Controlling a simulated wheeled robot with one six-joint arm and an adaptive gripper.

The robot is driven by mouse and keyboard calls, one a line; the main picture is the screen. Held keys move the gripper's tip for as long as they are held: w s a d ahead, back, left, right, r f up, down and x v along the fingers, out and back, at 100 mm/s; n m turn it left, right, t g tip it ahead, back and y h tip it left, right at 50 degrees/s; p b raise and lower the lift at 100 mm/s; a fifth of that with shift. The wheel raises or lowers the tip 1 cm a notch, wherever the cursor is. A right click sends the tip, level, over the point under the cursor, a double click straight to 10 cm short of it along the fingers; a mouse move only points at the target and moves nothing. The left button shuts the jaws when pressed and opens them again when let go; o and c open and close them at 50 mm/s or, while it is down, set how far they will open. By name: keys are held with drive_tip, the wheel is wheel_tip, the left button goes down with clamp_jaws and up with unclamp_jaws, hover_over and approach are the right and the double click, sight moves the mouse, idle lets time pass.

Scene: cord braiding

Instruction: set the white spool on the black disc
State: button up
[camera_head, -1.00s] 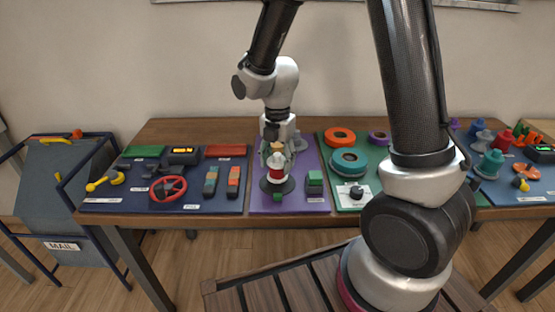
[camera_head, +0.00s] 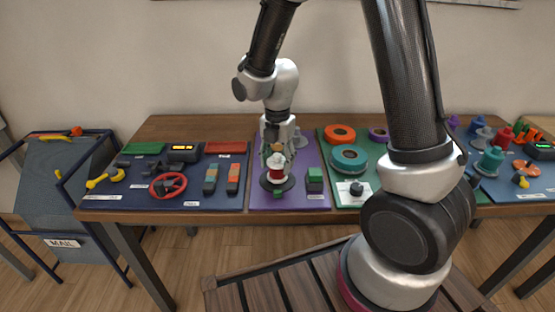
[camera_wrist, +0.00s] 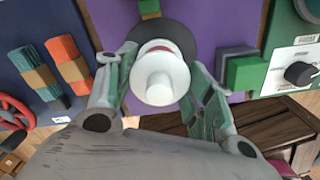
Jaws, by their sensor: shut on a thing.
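The white spool (camera_head: 277,174), with a red band, is between the fingers of my gripper (camera_head: 275,158) in the head view. In the wrist view the spool (camera_wrist: 158,80) appears upright from above, with my gripper (camera_wrist: 160,92) shut on it and a green finger on either side. The black disc (camera_head: 267,184) lies on the purple mat beneath the spool. The disc (camera_wrist: 180,35) shows partly behind the spool in the wrist view. I cannot tell whether the spool touches the disc.
A green block (camera_head: 314,178) stands just right of the disc. Orange and teal blocks (camera_head: 233,174) and a red wheel (camera_head: 167,186) are to the left. Teal and orange rings and a dial (camera_head: 356,189) are on the green mat to the right.

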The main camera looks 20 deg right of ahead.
drive_tip(key=shift+f, duration=0.2)
drive_tip(key=shift+f, duration=0.25)
drive_tip(key=o, duration=1)
drive_tip(key=shift+o, duration=0.2)
drive_tip(key=shift+r, duration=4.05)
